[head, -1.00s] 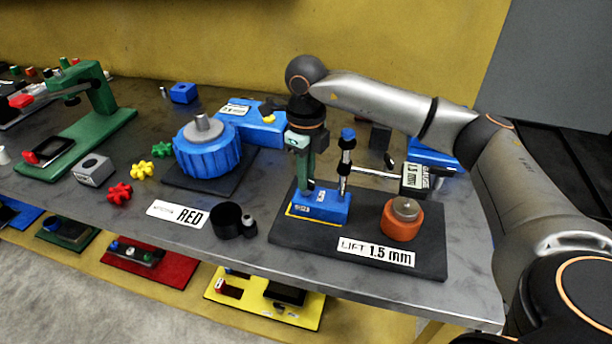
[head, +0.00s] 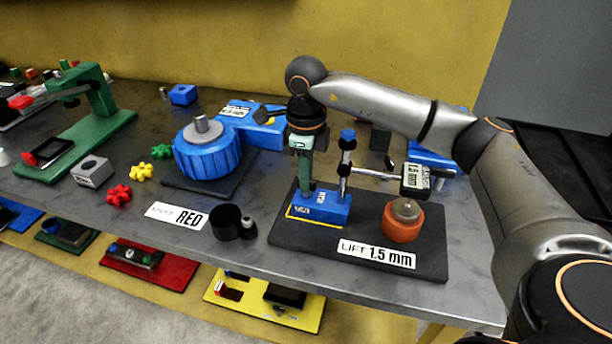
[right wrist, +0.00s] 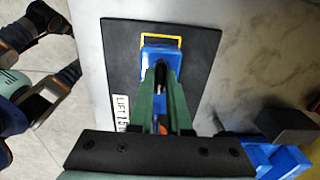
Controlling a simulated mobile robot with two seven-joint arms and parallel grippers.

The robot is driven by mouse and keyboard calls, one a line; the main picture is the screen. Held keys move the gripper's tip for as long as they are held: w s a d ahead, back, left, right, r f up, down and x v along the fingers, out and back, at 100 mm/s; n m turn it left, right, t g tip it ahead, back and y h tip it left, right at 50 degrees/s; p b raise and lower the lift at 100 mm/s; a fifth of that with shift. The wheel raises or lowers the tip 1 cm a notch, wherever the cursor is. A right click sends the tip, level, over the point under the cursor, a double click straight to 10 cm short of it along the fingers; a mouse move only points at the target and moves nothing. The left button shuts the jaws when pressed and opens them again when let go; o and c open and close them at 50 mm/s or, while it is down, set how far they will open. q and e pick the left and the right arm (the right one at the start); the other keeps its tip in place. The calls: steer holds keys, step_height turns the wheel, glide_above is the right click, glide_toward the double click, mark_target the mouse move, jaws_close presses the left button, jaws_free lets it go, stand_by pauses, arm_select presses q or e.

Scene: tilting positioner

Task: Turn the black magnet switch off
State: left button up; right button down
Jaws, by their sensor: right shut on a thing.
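My right gripper (head: 304,190) points down at the left end of the base, green fingers shut. In the right wrist view, the fingertips (right wrist: 161,68) meet over the blue base (right wrist: 152,50), closed on a small dark part that I take for the black switch. The fingers mostly hide it, so its turned position cannot be told. My left gripper is not seen in the head view.
The post (head: 345,165) and its side arm with a gauge box (head: 416,180) stand close right of my gripper. An orange round piece (head: 402,222) sits on the plate. A black cup (head: 227,222) and blue ribbed rotary unit (head: 207,150) lie left.

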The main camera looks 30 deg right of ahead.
steer(key=c, duration=0.9)
jaws_free()
steer(key=shift+o, duration=0.2)
step_height(320, 180, up, 13)
steer(key=shift+f, duration=0.2)
